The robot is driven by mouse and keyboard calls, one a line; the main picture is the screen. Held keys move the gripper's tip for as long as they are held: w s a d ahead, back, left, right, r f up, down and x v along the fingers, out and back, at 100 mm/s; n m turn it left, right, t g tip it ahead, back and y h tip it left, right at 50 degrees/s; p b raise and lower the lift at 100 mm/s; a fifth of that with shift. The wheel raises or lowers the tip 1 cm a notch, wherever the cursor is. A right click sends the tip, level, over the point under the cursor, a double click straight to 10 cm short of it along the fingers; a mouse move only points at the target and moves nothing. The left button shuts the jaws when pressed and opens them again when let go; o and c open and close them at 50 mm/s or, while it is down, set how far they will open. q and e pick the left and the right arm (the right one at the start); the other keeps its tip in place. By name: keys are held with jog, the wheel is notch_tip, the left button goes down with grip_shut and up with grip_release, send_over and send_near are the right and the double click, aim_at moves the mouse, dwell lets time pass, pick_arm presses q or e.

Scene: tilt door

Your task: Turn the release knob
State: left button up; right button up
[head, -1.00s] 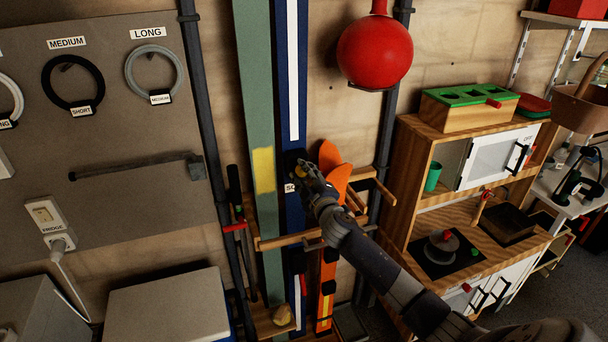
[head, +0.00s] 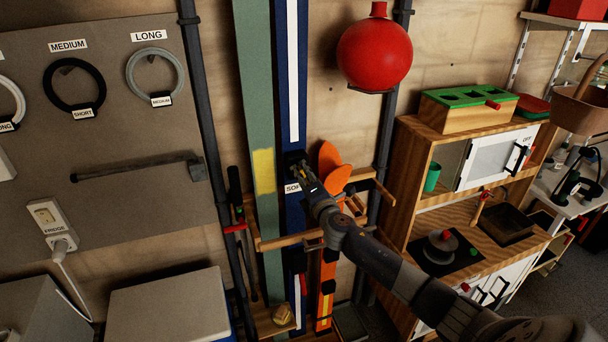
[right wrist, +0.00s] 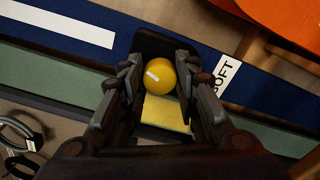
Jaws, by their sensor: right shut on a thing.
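The release knob (right wrist: 160,77) is a round yellow knob with a small white mark, on a black base (right wrist: 143,42) fixed to the blue ski (head: 292,105). My right gripper (head: 299,165) is at that base, and in the right wrist view its fingers close on the knob from both sides. A white label (right wrist: 225,77) reading "SOFT" is beside the base. In the head view the gripper hides most of the knob. My left gripper is not in view.
A green ski (head: 256,110) stands to the left and orange skis (head: 329,160) to the right, behind a wooden rack bar (head: 290,239). A red ball-shaped object (head: 374,55) hangs above right. A wooden toy kitchen (head: 415,190) stands at the right.

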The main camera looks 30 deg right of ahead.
jog(key=n, duration=0.4)
jog(key=shift+p, duration=0.35)
jog(key=shift+n, duration=0.3)
jog(key=o, duration=1.1)
jog(key=shift+c, duration=0.2)
jog(key=shift+s, duration=0.1)
jog(key=v, duration=1.2)
jog(key=shift+f, duration=0.15)
